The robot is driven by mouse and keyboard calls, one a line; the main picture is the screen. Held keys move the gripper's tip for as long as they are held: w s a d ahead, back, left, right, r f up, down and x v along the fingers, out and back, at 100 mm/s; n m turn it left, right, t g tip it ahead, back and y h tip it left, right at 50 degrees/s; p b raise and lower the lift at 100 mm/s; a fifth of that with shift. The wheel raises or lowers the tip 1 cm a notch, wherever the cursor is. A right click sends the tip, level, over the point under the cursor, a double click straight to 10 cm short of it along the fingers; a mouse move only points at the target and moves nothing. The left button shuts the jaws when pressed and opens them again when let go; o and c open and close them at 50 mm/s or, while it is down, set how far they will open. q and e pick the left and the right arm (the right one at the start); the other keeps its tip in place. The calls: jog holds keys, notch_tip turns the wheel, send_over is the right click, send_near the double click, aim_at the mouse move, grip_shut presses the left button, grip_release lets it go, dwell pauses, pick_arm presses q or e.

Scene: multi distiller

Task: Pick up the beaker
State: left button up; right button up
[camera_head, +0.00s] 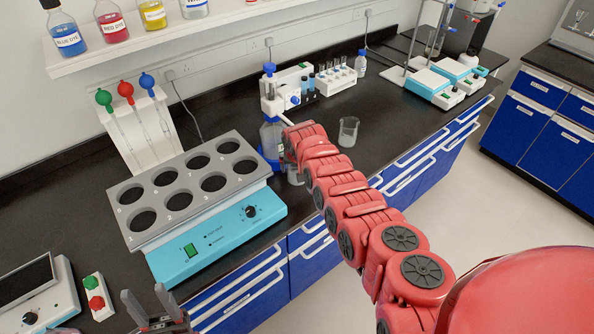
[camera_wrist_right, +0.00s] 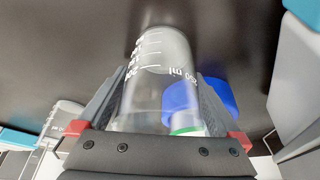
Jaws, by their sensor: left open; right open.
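A clear glass beaker with white volume marks (camera_wrist_right: 155,65) stands between the two grey fingers of my right gripper (camera_wrist_right: 160,100) in the right wrist view. The fingers are open on either side of it, and I cannot tell whether they touch it. In the head view only a small part of this beaker (camera_head: 295,176) shows beside my red right arm, which hides most of the gripper. A second beaker (camera_head: 348,132) stands on the counter to the right. My left gripper (camera_head: 149,304) is open and empty at the bottom left, near the counter's front.
A blue water bath with a grey holed top (camera_head: 215,232) stands left of the beaker. A dispenser bottle with blue parts (camera_head: 270,135) stands close behind my right gripper. A test tube rack (camera_head: 335,78) is further back. The black counter (camera_head: 395,125) is clear right of the second beaker.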

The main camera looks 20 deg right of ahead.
jog(key=c, duration=1.4)
jog(key=shift+r, duration=0.2)
